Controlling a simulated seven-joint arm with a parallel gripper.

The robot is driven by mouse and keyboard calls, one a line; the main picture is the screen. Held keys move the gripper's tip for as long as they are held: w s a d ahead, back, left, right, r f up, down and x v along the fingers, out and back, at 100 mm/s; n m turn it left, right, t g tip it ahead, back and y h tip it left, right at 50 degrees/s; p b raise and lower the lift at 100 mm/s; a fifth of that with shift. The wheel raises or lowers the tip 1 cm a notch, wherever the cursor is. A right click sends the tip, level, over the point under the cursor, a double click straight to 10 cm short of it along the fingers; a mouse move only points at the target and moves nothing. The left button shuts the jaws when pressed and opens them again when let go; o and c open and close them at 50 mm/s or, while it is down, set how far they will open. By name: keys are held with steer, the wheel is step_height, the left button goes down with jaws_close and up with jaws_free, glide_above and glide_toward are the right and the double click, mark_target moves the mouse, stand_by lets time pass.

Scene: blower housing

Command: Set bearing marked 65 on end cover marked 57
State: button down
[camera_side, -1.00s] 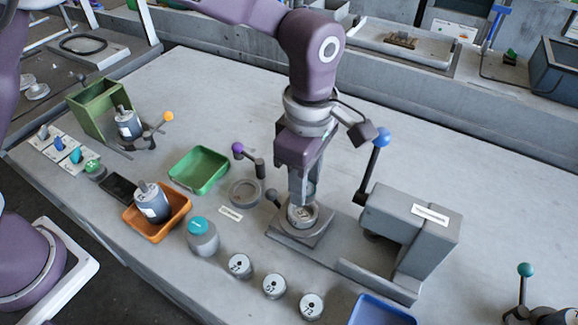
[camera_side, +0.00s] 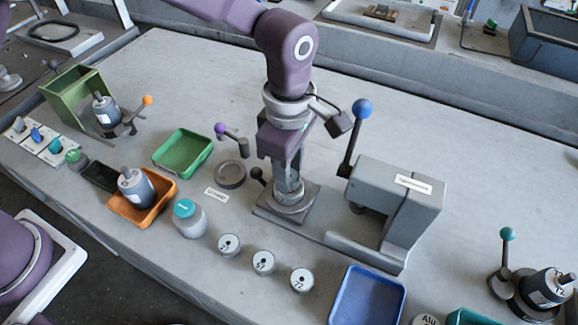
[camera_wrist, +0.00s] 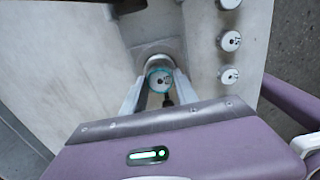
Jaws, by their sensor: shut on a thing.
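My gripper (camera_side: 289,198) points straight down over the square grey fixture plate (camera_side: 268,211), its fingers shut on a small round part. In the wrist view, my gripper (camera_wrist: 159,88) holds this pale disc (camera_wrist: 161,79), which has a dark centre hole and a teal rim. Its number is not legible, so I cannot confirm it is bearing 65. It is at a round grey seat on the plate; the contact between them is hidden. Several pale, centre-holed cylinders stand in a row; the middle one (camera_side: 263,262) appears marked 57, the right one (camera_side: 301,280) 72.
A grey press-like block (camera_side: 400,205) with a blue-knobbed lever (camera_side: 361,108) stands close right of my gripper. A purple-knobbed lever (camera_side: 221,129), green tray (camera_side: 183,152), orange tray (camera_side: 130,213) and teal-topped bottle (camera_side: 188,220) are left. A blue tray (camera_side: 368,295) is in front.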

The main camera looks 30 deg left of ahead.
steer(key=shift+f, duration=0.1)
stand_by(0.3)
steer(key=shift+f, duration=0.2)
steer(key=shift+f, duration=0.6)
stand_by(0.6)
steer(key=shift+c, duration=2.3)
jaws_free()
step_height(320, 180, up, 7)
steer(key=shift+f, duration=0.1)
steer(key=shift+r, duration=0.4)
